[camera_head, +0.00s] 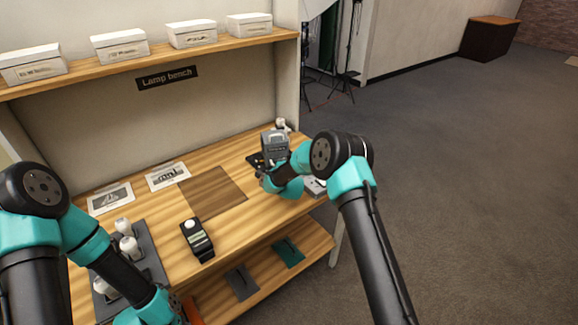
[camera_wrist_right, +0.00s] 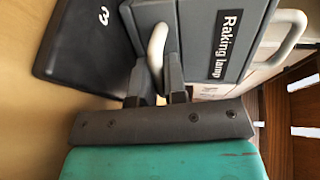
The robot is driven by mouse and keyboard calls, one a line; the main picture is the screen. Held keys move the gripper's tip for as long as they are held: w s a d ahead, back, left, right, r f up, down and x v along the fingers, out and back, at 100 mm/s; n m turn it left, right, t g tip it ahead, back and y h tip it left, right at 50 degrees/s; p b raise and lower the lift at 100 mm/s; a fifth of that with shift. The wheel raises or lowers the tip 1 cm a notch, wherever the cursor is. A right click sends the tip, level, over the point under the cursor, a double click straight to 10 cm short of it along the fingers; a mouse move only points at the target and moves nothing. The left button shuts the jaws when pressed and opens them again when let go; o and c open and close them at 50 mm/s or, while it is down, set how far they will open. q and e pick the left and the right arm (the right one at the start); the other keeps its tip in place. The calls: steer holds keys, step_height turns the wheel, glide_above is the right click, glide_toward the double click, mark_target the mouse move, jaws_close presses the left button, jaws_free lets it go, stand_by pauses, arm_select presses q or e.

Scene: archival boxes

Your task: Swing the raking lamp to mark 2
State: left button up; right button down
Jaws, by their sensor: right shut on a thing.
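The raking lamp (camera_head: 275,145) is a grey box-shaped head at the right back of the bench. In the right wrist view, its label (camera_wrist_right: 226,45) reads "Raking lamp". My right gripper (camera_wrist_right: 160,80) is shut on the lamp's pale curved handle (camera_wrist_right: 157,42). It also shows in the head view (camera_head: 263,177), partly hidden by my wrist. A dark plate (camera_wrist_right: 85,45) beside the lamp carries a white "3". I cannot make out mark 2. My left arm reaches down at the lower left, and its gripper is out of view.
A brown mat (camera_head: 212,193) and a black handheld meter (camera_head: 197,240) lie on the bench (camera_head: 165,220). Two pictures (camera_head: 110,198) lie at the back. A grey tray (camera_head: 152,262) holds white pieces at left. White boxes (camera_head: 120,46) line the upper shelf.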

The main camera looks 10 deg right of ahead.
steer(key=c, duration=1.2)
jaws_free()
steer(key=shift+s, duration=0.15)
steer(key=s+r, duration=0.1)
steer(key=s, duration=0.4)
steer(key=s+r, duration=0.1)
steer(key=s, duration=0.5)
steer(key=s+r, duration=0.1)
steer(key=s, duration=0.4)
steer(key=shift+s+d+r, duration=0.1)
steer(key=shift+s+r, duration=0.1)
steer(key=shift+s, duration=0.2)
